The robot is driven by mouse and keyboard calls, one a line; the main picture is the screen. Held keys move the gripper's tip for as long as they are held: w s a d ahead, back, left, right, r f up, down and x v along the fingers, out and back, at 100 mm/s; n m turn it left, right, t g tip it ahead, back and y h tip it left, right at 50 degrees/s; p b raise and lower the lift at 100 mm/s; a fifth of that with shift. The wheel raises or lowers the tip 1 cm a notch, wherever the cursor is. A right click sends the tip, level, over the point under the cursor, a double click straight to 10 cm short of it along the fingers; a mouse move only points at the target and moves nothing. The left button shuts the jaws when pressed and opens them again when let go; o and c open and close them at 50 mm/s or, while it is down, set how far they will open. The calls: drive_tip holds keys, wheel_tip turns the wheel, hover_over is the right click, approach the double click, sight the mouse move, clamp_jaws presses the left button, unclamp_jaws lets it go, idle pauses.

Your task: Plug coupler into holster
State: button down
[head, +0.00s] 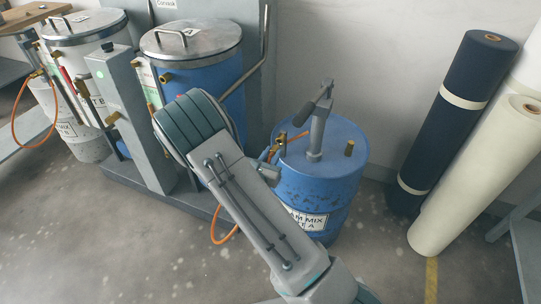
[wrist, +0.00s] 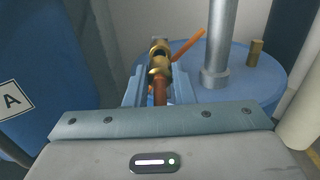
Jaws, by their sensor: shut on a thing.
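The brass coupler (wrist: 159,62) sits between the blue-grey fingers of my gripper (wrist: 158,92) in the wrist view, with an orange hose (wrist: 187,45) at it. My gripper is shut on it. In the head view the coupler (head: 283,140) shows small beside the blue drum's pump, and my forearm hides part of my gripper (head: 270,153). Brass fittings (head: 113,118) stick out of a grey post. I cannot tell which part is the holster.
The blue drum (head: 318,190) carries a grey pump column (head: 319,130) close right of my gripper. A lidded blue tank (head: 205,75) and a white tank (head: 85,55) stand left. Dark and cream rolls (head: 475,180) lean at right. Floor in front is partly clear.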

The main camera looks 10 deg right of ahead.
drive_tip(key=shift+x, duration=1.3)
drive_tip(key=c, duration=1.1)
unclamp_jaws()
drive_tip(key=shift+d, duration=0.1)
drive_tip(key=shift+c, duration=0.2)
drive_tip(key=v, duration=1.3)
drive_tip(key=shift+s+a+p, duration=0.3)
